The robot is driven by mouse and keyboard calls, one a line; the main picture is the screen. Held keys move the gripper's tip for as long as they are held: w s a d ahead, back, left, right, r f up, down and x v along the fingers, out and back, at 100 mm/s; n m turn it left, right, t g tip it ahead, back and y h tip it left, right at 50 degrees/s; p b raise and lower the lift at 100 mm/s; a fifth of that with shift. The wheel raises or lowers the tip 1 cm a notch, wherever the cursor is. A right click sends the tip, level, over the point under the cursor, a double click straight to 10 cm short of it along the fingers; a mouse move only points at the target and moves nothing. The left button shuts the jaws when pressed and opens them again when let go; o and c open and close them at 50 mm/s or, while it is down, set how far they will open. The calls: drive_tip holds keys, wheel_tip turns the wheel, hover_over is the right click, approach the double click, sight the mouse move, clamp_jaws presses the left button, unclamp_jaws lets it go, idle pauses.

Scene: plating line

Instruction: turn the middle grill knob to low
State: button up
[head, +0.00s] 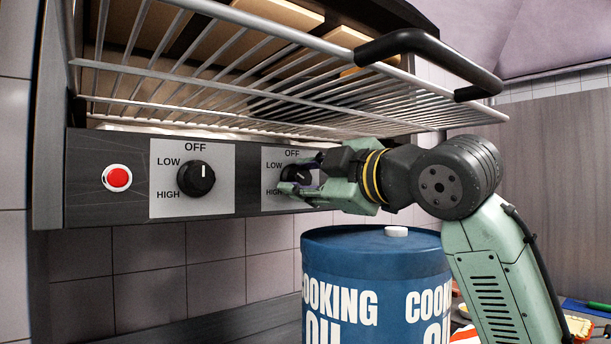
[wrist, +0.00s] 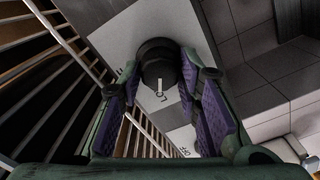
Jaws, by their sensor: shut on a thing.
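The middle grill knob (head: 291,172) is black and sits on a light label plate marked OFF, LOW and HIGH, right of another knob. My gripper (head: 308,178) reaches it from the right and covers part of it in the head view. In the wrist view the knob (wrist: 157,50) stands between the two purple-padded fingers of my gripper (wrist: 157,82), which are shut on it. Its white pointer mark points down in that view, at the partly visible letters of LOW. The fingers hide part of the label plate (wrist: 150,22).
The left knob (head: 196,179) points up towards OFF. A red button (head: 117,178) is left of it. A wire rack (head: 240,75) with a black handle (head: 425,45) juts out just above my gripper. A blue cooking oil drum (head: 372,245) stands close below my gripper.

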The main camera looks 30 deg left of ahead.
drive_tip(key=o, duration=1.1)
drive_tip(key=v, duration=1.2)
